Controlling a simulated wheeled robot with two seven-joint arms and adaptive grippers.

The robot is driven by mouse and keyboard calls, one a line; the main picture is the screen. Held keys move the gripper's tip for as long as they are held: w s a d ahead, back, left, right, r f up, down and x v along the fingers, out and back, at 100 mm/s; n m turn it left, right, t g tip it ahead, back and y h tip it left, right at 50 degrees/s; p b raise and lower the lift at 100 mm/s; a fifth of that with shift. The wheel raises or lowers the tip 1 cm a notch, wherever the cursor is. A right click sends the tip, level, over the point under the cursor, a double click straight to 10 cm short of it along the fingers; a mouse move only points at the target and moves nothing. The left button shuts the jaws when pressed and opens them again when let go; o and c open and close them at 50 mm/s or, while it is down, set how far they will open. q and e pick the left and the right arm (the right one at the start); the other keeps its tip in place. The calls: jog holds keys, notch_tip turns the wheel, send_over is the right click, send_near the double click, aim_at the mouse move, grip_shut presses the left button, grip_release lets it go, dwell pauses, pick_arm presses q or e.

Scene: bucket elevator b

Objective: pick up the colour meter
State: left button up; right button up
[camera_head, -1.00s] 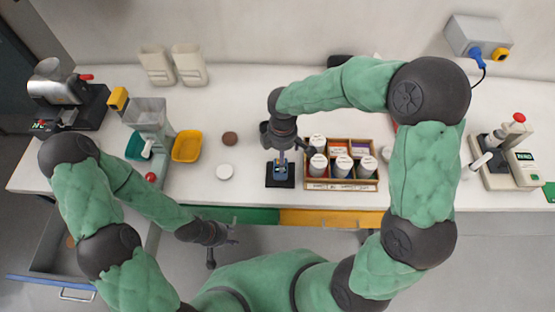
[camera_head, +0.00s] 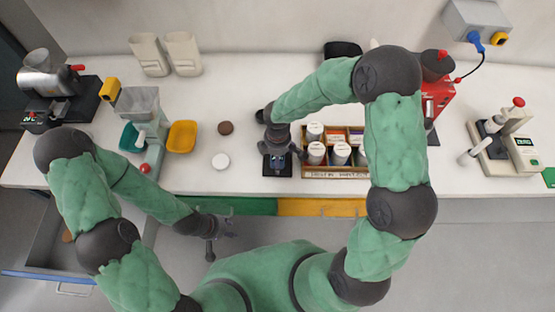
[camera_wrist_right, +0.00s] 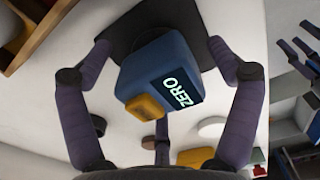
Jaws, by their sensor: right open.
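The colour meter (camera_wrist_right: 160,70) is a small blue block with a lit screen reading ZERO and an orange-yellow part at one end. It rests on a dark square pad (camera_wrist_right: 127,28), which also shows in the head view (camera_head: 277,171). My right gripper (camera_head: 279,157) is low over the meter and mostly hides it in the head view. In the right wrist view its dark fingers are spread around the meter, with gaps visible at both sides. My left gripper (camera_head: 217,231) hangs empty in front of the table edge, fingers apart.
A wooden box (camera_head: 336,172) of lidded jars stands close right of the pad. A white disc (camera_head: 220,161) and a brown disc (camera_head: 225,128) lie to its left. A yellow tray (camera_head: 182,136) is further left. A red machine (camera_head: 437,95) stands at right.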

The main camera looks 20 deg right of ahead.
jog(key=c, duration=1.7)
jog(key=shift+c, duration=0.2)
jog(key=shift+r, duration=0.2)
